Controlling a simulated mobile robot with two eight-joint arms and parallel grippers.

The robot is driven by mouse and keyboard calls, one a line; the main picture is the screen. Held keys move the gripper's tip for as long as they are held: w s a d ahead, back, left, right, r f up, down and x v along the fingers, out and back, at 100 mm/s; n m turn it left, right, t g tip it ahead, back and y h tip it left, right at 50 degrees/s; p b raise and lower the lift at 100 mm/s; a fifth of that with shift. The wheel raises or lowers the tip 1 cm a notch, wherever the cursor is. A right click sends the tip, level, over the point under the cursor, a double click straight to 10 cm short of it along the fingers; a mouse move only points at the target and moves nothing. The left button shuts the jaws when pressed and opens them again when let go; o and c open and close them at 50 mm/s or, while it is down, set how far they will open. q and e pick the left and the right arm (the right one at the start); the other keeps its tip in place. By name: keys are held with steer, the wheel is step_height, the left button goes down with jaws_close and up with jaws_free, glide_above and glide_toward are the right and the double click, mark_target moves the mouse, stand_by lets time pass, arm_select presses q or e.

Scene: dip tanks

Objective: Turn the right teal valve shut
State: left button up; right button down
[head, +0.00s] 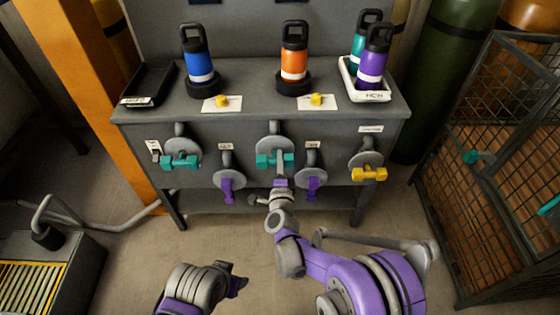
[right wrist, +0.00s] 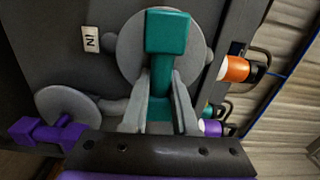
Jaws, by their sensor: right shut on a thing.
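The right teal valve (head: 264,160) is the middle one on the front of the grey cabinet. Its teal bar handle lies roughly level in the head view, in front of a round grey plate. My right gripper (head: 281,172) reaches it from below. In the right wrist view my right gripper (right wrist: 160,108) has one finger on each side of the teal handle (right wrist: 167,34) and is shut on it. The handle's block end stands out beyond the fingertips. My left gripper (head: 236,280) is low in the head view, away from the cabinet; its jaws are unclear.
Another teal valve (head: 181,162) is at left. Purple valves (head: 227,187) and (head: 313,186) flank the middle one closely; a yellow valve (head: 369,174) is at right. Blue (head: 198,62) and orange (head: 293,62) bottles stand on top. A wire cage (head: 500,150) stands at right.

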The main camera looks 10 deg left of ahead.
steer(key=shift+m, duration=0.3)
stand_by(0.4)
steer(key=c, duration=0.7)
jaws_free()
steer(key=shift+s, duration=0.1)
steer(key=p+v, duration=0.1)
steer(key=v, duration=0.9)
steer(key=shift+s+d, duration=0.15)
steer(key=shift+s, duration=0.15)
